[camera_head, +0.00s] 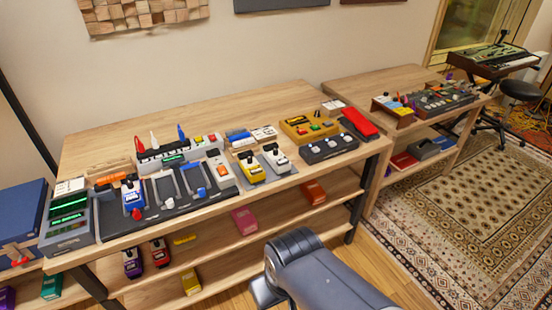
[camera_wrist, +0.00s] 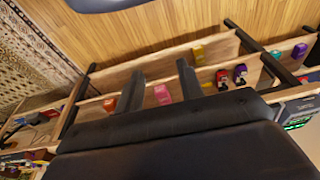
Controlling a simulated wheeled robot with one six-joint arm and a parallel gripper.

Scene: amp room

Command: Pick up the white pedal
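The white pedal (camera_head: 276,157) stands on the wooden bench top near its front edge, just right of a yellow pedal (camera_head: 251,168). It is small, with a dark upper part. I cannot make it out in the wrist view. My gripper (camera_wrist: 160,68) shows two dark fingers set apart with nothing held between them. It is off the bench top, and the wrist view past it shows the floor and lower shelves. In the head view my arm reaches in from the bottom, in front of the bench and below the pedal; the fingertips are not clear there.
A black pedalboard (camera_head: 190,190) lies left of the yellow pedal. A black three-knob unit (camera_head: 328,148), a yellow box (camera_head: 308,127) and a red pedal (camera_head: 359,122) stand to the right. The lower shelf holds a pink pedal (camera_head: 245,220) and an orange one (camera_head: 314,192).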

